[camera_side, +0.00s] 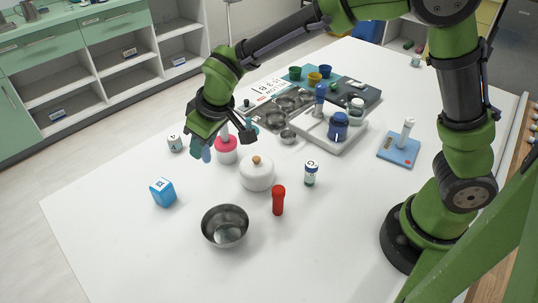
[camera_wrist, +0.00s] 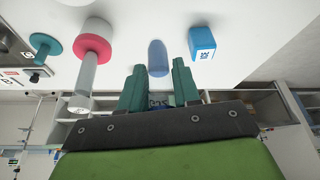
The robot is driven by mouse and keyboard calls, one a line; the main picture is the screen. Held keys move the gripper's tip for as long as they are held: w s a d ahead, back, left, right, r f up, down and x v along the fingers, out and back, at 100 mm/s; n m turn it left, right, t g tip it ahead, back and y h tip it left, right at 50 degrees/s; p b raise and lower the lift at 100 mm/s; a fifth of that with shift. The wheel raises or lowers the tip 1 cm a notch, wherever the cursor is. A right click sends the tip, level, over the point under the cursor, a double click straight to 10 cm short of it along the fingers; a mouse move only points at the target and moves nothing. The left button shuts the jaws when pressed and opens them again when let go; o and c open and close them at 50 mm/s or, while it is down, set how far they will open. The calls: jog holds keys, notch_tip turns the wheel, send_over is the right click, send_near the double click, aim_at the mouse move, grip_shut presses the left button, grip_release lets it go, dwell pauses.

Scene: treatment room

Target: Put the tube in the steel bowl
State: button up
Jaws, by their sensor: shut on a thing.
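My gripper (camera_side: 200,146) is shut on a blue round-ended tube (camera_side: 206,154), held above the table near the pink-collared object. In the wrist view, the tube (camera_wrist: 157,58) sits between the two teal fingers of my gripper (camera_wrist: 158,72), its rounded end pointing away from the palm. The steel bowl (camera_side: 240,212) stands upright on the white table towards the front, below and slightly right of my gripper in the side view. It looks empty. The wrist view does not show the bowl.
A blue cube (camera_side: 162,193) stands left of the bowl and a red capped bottle (camera_side: 278,202) to its right. A white lidded pot (camera_side: 257,174) and a pink-collared object (camera_side: 226,150) stand behind it. Trays (camera_side: 345,146) fill the back. The front-left table is clear.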

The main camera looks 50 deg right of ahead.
jog(key=s+a+r+n+y, duration=0.1)
jog(key=s+a+r+n, duration=0.2)
jog(key=s, duration=0.2)
jog(key=n+g+y, duration=0.2)
jog(key=n+g, duration=0.1)
jog(key=n, duration=0.5)
send_over(227, 234)
jog(key=shift+f, duration=5.25)
jog(key=o, duration=1.1)
jog(key=shift+r, duration=0.1)
notch_tip(227, 234, up, 7)
